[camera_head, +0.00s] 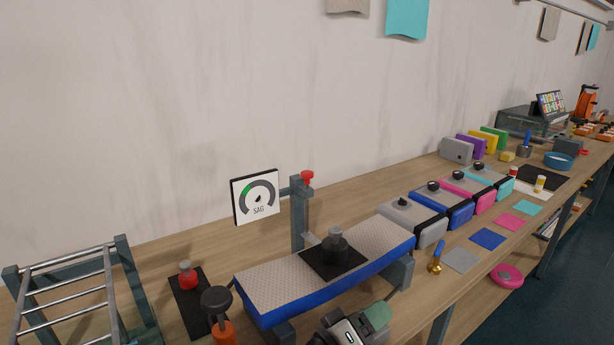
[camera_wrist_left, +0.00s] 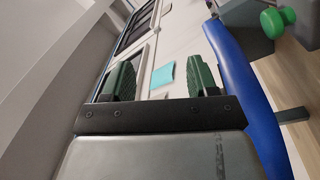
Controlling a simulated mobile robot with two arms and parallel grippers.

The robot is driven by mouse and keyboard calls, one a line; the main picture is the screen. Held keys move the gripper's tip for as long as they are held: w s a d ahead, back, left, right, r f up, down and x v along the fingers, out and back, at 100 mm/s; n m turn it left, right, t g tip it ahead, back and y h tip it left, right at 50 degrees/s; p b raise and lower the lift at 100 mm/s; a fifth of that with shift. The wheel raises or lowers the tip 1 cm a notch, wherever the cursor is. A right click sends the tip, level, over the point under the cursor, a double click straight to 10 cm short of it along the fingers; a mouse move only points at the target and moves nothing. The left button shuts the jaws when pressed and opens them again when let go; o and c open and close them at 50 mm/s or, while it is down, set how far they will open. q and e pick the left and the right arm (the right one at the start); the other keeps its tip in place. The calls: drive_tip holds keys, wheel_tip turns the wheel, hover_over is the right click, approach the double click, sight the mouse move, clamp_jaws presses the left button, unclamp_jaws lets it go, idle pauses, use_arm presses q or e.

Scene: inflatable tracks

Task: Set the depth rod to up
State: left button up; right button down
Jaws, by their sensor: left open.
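A grey upright post (camera_head: 298,222) with a red knob (camera_head: 307,177) on its top arm stands behind the grey-and-blue inflatable track (camera_head: 285,275). A short light arm reaches from the post toward a dark weight (camera_head: 334,245) on a black pad on the track. I cannot tell for sure which part is the depth rod, nor its setting. My left gripper (camera_head: 352,322) is in front of the track, at the bottom edge, apart from the post. In the left wrist view its green fingers (camera_wrist_left: 160,78) are spread, with nothing between them. My right gripper is not in view.
A SAG dial (camera_head: 256,197) stands left of the post. A red-topped bottle (camera_head: 187,277) and a black-topped orange tool (camera_head: 218,312) are left of the track. A metal rack (camera_head: 70,300) is far left. Coloured blocks (camera_head: 447,203) and a brass tool (camera_head: 436,258) lie right.

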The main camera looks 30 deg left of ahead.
sight(308, 176)
use_arm(q)
drive_tip(key=w+a+r+n+t+y, duration=0.3)
drive_tip(key=a+r+n+y, duration=0.4)
drive_tip(key=n, duration=0.4)
drive_tip(key=w+a+r+n+t+y, duration=0.2)
drive_tip(key=w+a+r+n+y, duration=0.25)
drive_tip(key=r+n+y, duration=0.55)
drive_tip(key=w+a+n+g+y, duration=0.1)
drive_tip(key=w+a+n+g, duration=0.2)
drive_tip(key=a+n, duration=0.2)
drive_tip(key=w+a+f+n+g+y+p, duration=0.1)
drive_tip(key=w+a+n+g, duration=0.2)
drive_tip(key=w+a+n, duration=0.1)
drive_tip(key=w+a+f+n+g+y+p, duration=0.1)
drive_tip(key=w+a+n+g, duration=0.2)
drive_tip(key=a+n, duration=0.3)
drive_tip(key=shift+w+f+n+g, duration=0.1)
drive_tip(key=shift+w+n+g, duration=0.3)
drive_tip(key=shift+w+n, duration=0.45)
drive_tip(key=shift+s, duration=0.15)
drive_tip(key=shift+c, duration=0.2)
clamp_jaws()
